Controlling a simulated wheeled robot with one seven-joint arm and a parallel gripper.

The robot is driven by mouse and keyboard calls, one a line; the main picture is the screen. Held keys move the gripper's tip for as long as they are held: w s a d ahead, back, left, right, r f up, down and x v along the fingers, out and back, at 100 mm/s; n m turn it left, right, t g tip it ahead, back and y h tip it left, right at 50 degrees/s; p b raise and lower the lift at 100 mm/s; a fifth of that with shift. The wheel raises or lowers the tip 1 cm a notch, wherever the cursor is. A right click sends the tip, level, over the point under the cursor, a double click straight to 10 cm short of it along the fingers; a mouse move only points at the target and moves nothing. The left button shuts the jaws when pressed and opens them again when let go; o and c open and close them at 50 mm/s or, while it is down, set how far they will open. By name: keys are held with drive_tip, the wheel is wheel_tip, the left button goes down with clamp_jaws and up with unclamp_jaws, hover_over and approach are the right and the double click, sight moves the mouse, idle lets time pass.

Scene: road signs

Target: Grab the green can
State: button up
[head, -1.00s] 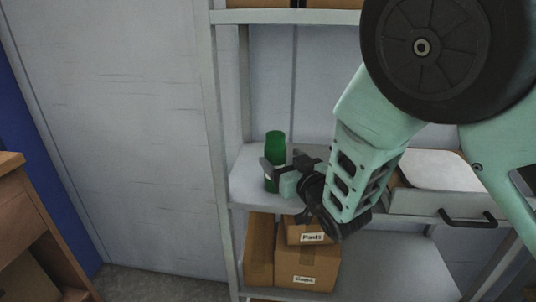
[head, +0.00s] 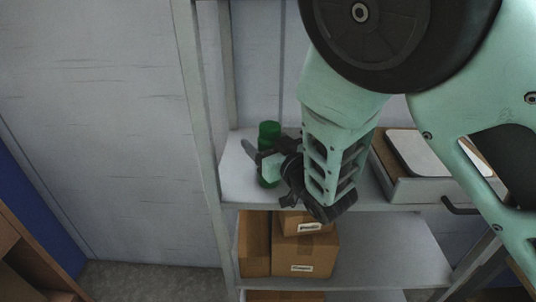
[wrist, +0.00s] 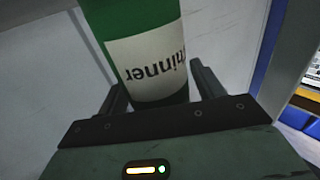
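The green can (head: 269,132) stands upright on the middle shelf in the head view, its lower part partly hidden by my gripper. In the wrist view the can (wrist: 143,20) fills the upper middle, with a white label whose upside-down text appears to read "Thinner". My gripper (head: 266,152) is at the can's height, close in front of it. In the wrist view one finger of my gripper (wrist: 160,88) lies on each side of the can. The fingers look spread, and I see no clear grip; contact with the can is hard to judge.
The can stands on a grey metal shelf (head: 236,180), near its left post (head: 201,120). Cardboard boxes (head: 305,254) sit on the shelf below. A wooden piece of furniture (head: 22,262) stands at the lower left.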

drive_tip(key=c, duration=1.1)
drive_tip(key=shift+o, duration=0.2)
drive_tip(key=shift+r, duration=0.15)
